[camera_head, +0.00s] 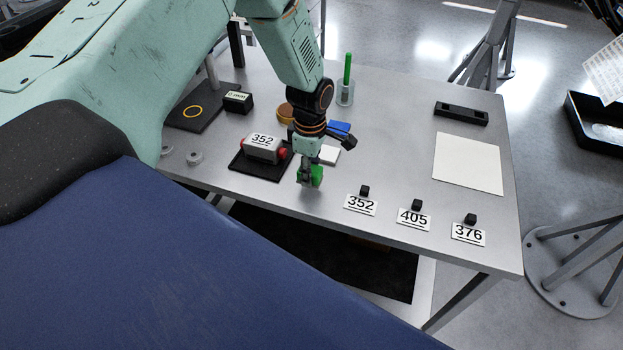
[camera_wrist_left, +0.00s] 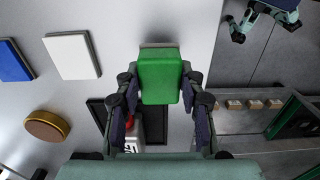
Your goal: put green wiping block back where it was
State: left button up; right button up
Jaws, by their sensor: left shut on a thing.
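My left gripper (camera_head: 309,172) is shut on the green wiping block (camera_head: 316,177), near the front edge of the grey table (camera_head: 392,170). In the left wrist view the green wiping block (camera_wrist_left: 159,76) sits between the two fingers of the left gripper (camera_wrist_left: 161,95). I cannot tell whether its underside touches the table. A white pad (camera_head: 329,154) and a blue pad (camera_head: 339,128) lie behind the gripper.
Tags 352 (camera_head: 360,204), 405 (camera_head: 413,219) and 376 (camera_head: 468,234) line the front edge. A green rod (camera_head: 347,70) stands behind. A white sheet (camera_head: 468,163) lies right.

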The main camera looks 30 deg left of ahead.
aim_at(313, 180)
pick_arm(q)
jog(key=f, duration=0.2)
jog(key=shift+d+f, duration=0.35)
jog(key=shift+f, duration=0.05)
jog(key=shift+a+f, duration=0.25)
jog(key=shift+a, duration=0.05)
jog(key=o, duration=0.7)
jog(key=shift+d, duration=0.1)
jog(key=o, duration=0.3)
jog(key=shift+d+r, duration=0.15)
jog(key=shift+d, duration=0.05)
jog(key=shift+o, duration=0.5)
jog(key=shift+s+a, duration=0.1)
jog(key=shift+a, duration=0.05)
jog(key=shift+a, duration=0.1)
notch_tip(313, 180, up, 11)
jog(key=shift+f, duration=0.2)
jog(key=shift+d+r, duration=0.2)
jog(key=shift+r, duration=0.55)
